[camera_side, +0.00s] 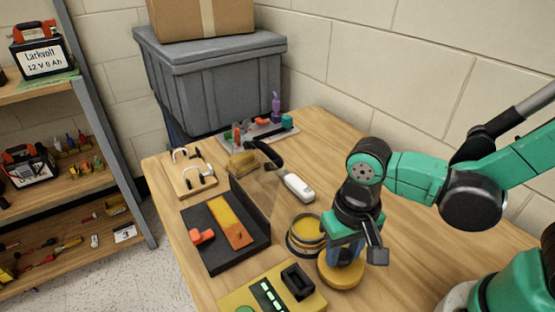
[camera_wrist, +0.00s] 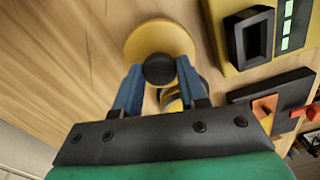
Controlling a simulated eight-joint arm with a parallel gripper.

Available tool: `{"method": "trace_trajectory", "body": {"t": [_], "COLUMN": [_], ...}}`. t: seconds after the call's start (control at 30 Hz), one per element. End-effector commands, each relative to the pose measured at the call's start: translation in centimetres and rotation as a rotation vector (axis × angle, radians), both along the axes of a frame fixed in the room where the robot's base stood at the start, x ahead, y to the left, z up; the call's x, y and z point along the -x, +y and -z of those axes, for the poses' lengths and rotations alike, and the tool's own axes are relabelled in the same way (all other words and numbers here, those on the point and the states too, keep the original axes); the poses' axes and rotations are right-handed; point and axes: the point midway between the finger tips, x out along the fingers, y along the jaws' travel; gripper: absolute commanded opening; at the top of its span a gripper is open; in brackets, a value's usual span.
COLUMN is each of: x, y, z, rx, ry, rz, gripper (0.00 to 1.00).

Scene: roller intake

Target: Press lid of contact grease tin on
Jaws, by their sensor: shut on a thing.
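The contact grease tin (camera_side: 305,233) stands open on the table, with yellow grease showing inside its rim. Its yellow lid (camera_side: 341,274) is just to the right and in front of it in the side view. My gripper (camera_side: 344,255) points down over the lid. In the wrist view, the blue fingers of my gripper (camera_wrist: 158,72) are shut on the black knob of the lid (camera_wrist: 160,36). Part of the tin (camera_wrist: 172,101) shows between the fingers. I cannot tell whether the lid touches the table.
A yellow box (camera_side: 270,293) with a black socket and green display stands close in front. A black angled tray (camera_side: 208,252) with orange parts lies to the left. The table's right side is clear.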

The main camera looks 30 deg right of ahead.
Motion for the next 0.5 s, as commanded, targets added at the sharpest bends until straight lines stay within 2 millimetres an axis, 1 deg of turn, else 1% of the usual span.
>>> {"method": "trace_trajectory", "body": {"t": [0.27,0.37,0.5], "x": [0.1,0.1,0.1], "y": [0.0,0.0,-0.1], "z": [-3.3,-4.9,-7.7], "rx": [0.0,0.0,0.0], "ry": [0.0,0.0,0.0], "rz": [0.0,0.0,0.0], "gripper": [0.0,0.0,0.0]}}
